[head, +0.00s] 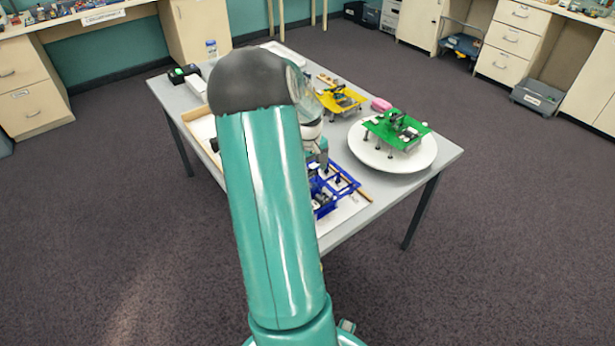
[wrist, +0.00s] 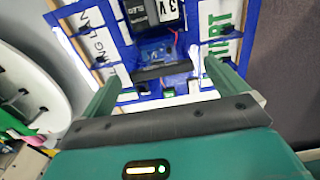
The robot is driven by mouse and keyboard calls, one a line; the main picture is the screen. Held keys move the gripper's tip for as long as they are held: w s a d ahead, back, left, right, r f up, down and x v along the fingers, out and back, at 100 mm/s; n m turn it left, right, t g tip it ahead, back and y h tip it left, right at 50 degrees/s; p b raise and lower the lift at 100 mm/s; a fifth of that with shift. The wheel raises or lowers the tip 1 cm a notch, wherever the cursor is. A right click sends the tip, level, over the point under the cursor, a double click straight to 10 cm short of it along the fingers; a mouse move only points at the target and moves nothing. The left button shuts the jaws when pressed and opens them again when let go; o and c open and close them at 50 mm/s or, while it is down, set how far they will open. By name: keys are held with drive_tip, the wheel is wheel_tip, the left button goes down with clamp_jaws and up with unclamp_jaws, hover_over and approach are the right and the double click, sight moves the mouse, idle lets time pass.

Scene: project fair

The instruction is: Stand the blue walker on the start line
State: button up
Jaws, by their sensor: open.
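The blue walker (head: 335,190) stands at the table's near edge in the head view, partly hidden by my arm. In the wrist view its blue frame (wrist: 192,45), with a circuit board and a battery, fills the upper middle. My gripper (wrist: 165,85) is open, its two fingers spread on either side of the walker's near part; I cannot tell whether they touch it. The walker is over a white lane sheet (wrist: 95,40) with partly covered lettering. Green lettering ending in "TART" (wrist: 218,38) shows through the frame at right. The start line itself is not clearly visible.
A green walker (head: 397,128) stands on a white round turntable (head: 425,155) to the right. A yellow walker (head: 340,99) and a pink block (head: 381,104) are farther back.

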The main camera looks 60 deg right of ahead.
wheel_tip(320, 180, up, 9)
drive_tip(key=w+a+r+n+t, duration=0.1)
drive_tip(key=w+a+r, duration=0.3)
drive_tip(key=a, duration=0.4)
drive_tip(key=w+a+r+t, duration=0.1)
drive_tip(key=w+a+r, duration=0.2)
drive_tip(key=a, duration=0.4)
drive_tip(key=w+a+r+n+t, duration=0.1)
drive_tip(key=w+a+r, duration=0.3)
drive_tip(key=a, duration=0.4)
drive_tip(key=s+a+r+n+t, duration=0.1)
drive_tip(key=s+a, duration=0.2)
drive_tip(key=a, duration=1)
drive_tip(key=s+a+r+n+t, duration=0.1)
drive_tip(key=s+a, duration=0.3)
drive_tip(key=a, duration=0.9)
drive_tip(key=shift+r+n+t, duration=0.3)
drive_tip(key=shift+r+n, duration=0.1)
drive_tip(key=shift+n, duration=0.3)
drive_tip(key=shift+s+a, duration=0.1)
drive_tip(key=shift+s, duration=0.05)
